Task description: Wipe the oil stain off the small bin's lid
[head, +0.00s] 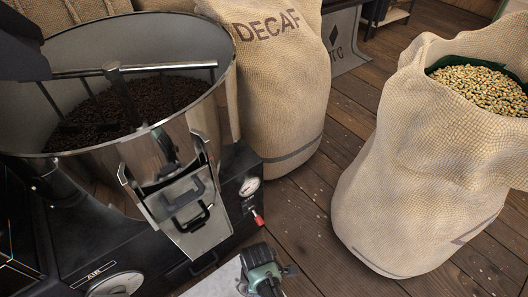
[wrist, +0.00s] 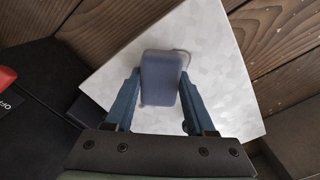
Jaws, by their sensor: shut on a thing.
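The small bin's lid (wrist: 215,80) is a pale, mottled grey square panel, below my gripper in the wrist view. Part of it shows at the bottom of the head view (head: 218,283). My gripper (wrist: 160,92) has its two blue fingers shut on a grey-blue block (wrist: 160,72), perhaps a sponge. The block is over the lid; I cannot tell whether it touches. A faint brownish edge, possibly the oil stain (wrist: 186,56), shows beside the block's upper right; the block hides the rest. In the head view my gripper's fingertips are hidden.
A roaster with a steel drum (head: 185,120) of dark beans stands at the left, close to the lid. A DECAF sack (head: 275,90) is behind it. An open sack (head: 415,170) of pale beans stands at the right. Bare plank floor (head: 310,200) lies between.

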